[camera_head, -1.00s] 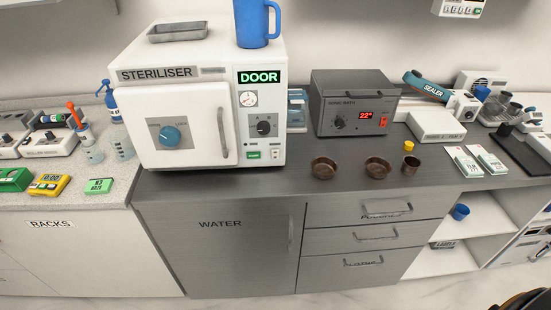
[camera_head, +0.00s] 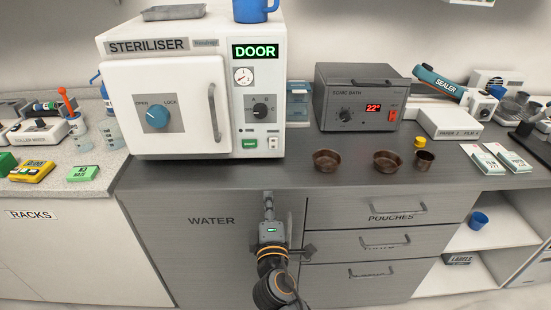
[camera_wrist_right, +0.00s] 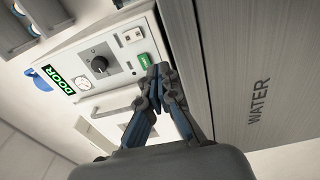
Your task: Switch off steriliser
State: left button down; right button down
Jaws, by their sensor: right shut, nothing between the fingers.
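The white steriliser (camera_head: 165,85) stands on the counter with its door shut. Its display (camera_head: 256,51) glows green with "DOOR". Below are a gauge, a black A-B-C knob (camera_head: 261,110), a green start button (camera_head: 249,143) and a small white switch (camera_head: 273,142). The switch's position is too small to tell. The panel also shows tilted in the right wrist view, with the green button (camera_wrist_right: 145,60) and white switch (camera_wrist_right: 132,36). My right gripper (camera_head: 268,198) is shut and empty, in front of the WATER cabinet, below the panel. Its closed fingertips (camera_wrist_right: 160,74) show near the green button in the wrist view, apparently apart from it.
A blue mug (camera_head: 252,10) and a metal tray (camera_head: 174,12) sit on the steriliser. A sonic bath (camera_head: 358,98) stands to its right. Brown bowls (camera_head: 327,160) sit near the counter front. The counter strip before the steriliser is narrow and clear.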

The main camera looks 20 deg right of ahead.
jog(key=shift+t+h, duration=0.4)
jog(key=shift+h, duration=0.3)
jog(key=r, duration=0.3)
jog(key=d+r, duration=0.1)
jog(key=shift+s+d+r, duration=0.1)
jog(key=shift+s+r, duration=0.15)
jog(key=shift+s, duration=0.1)
jog(key=shift+w, duration=0.1)
jog(key=p, duration=0.3)
send_near(272, 141)
jog(key=x, duration=0.6)
jog(key=shift+w+d, duration=0.2)
jog(key=shift+w, duration=0.25)
